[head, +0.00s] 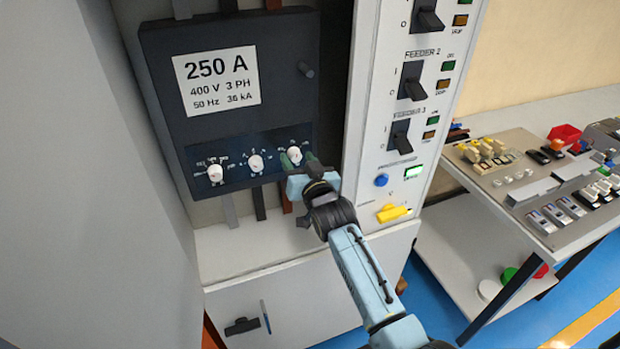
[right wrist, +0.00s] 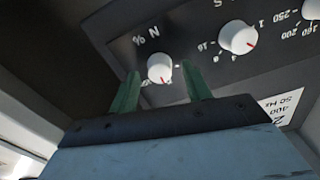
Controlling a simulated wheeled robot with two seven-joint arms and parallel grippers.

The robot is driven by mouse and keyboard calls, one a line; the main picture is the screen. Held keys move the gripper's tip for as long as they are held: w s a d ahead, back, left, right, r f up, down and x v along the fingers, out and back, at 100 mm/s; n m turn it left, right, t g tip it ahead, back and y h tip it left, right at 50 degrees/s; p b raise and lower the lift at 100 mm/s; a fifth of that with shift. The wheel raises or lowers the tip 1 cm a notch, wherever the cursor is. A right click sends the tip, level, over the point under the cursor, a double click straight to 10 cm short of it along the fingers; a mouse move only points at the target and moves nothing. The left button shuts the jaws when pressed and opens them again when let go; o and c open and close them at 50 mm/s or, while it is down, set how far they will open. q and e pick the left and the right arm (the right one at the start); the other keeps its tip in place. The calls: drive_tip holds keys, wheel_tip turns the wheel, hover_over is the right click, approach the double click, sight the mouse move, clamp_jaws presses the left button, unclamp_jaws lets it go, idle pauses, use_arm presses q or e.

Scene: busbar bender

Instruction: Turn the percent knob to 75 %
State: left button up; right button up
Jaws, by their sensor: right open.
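The percent knob (head: 295,154) is the rightmost of three white knobs on the dark breaker panel (head: 230,100). In the right wrist view the percent knob (right wrist: 159,67) is a white round knob with a small red pointer mark, under the label "N %". My right gripper (head: 299,163) is at this knob in the head view. In the right wrist view its two green fingers (right wrist: 160,88) are apart, with the knob just beyond and between their tips. I cannot tell whether they touch it. The scale around the knob is too small to read. My left gripper is out of view.
The middle knob (head: 256,162) and left knob (head: 215,173) sit on the same panel. A white feeder panel (head: 410,100) with black switches and a yellow handle (head: 393,213) stands close on the right. A table (head: 560,238) with parts is farther right.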

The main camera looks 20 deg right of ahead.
drive_tip(key=s, duration=1.2)
drive_tip(key=shift+s+d, duration=0.2)
drive_tip(key=shift+s, duration=0.05)
